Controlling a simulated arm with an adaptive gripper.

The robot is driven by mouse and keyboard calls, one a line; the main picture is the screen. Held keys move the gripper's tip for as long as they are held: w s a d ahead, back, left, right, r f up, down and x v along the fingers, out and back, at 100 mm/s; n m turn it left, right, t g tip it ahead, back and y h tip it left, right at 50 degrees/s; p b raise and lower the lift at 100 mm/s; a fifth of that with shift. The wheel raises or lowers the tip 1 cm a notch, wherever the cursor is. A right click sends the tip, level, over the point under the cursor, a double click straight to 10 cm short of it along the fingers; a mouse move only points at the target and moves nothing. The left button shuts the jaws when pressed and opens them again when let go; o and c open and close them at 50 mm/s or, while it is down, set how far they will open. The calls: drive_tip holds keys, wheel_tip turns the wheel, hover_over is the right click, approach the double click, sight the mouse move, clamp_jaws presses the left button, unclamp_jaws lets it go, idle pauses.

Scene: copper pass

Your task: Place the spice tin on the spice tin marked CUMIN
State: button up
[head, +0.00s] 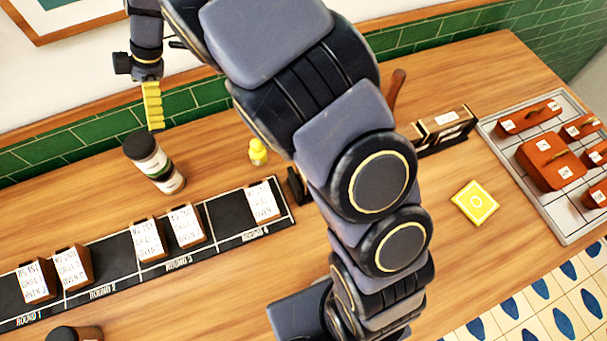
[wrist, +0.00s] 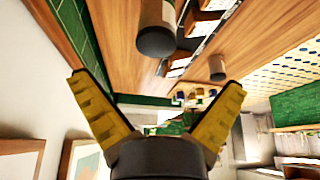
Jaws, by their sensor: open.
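Dark-lidded tins with white and green labels (head: 148,160) stand at the back left in the head view. They look like one tin stacked on another, but I cannot be sure. In the wrist view a dark lid (wrist: 157,40) shows close by at the top. Another dark-topped tin (head: 75,333) is cut off at the bottom left of the head view; a second tin (wrist: 217,68) shows in the wrist view. No CUMIN marking is readable. My gripper (head: 152,105) is above and behind the stack, its yellow fingers (wrist: 157,88) spread wide and empty.
A black ticket rail (head: 115,250) with several card blocks runs along the front left. A small yellow bottle (head: 258,152), a yellow square (head: 475,203) and a grey tray (head: 500,130) of red-brown blocks share the counter. A tiled wall (head: 95,140) stands behind.

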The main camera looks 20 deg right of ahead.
drive_tip(key=s+d+r+m+h, duration=0.2)
drive_tip(key=s+d+r+m, duration=0.4)
drive_tip(key=s+d+m, duration=0.4)
drive_tip(key=s+d+m+h, duration=0.1)
drive_tip(key=s+d+m, duration=0.3)
drive_tip(key=s, duration=0.6)
drive_tip(key=s+d+m+h, duration=0.2)
drive_tip(key=s+d+m, duration=0.3)
drive_tip(key=s, duration=0.4)
drive_tip(key=shift+s+d+r+g, duration=0.2)
drive_tip(key=shift+s+d+g, duration=0.15)
drive_tip(key=shift+d+g, duration=0.05)
drive_tip(key=shift+m, duration=0.3)
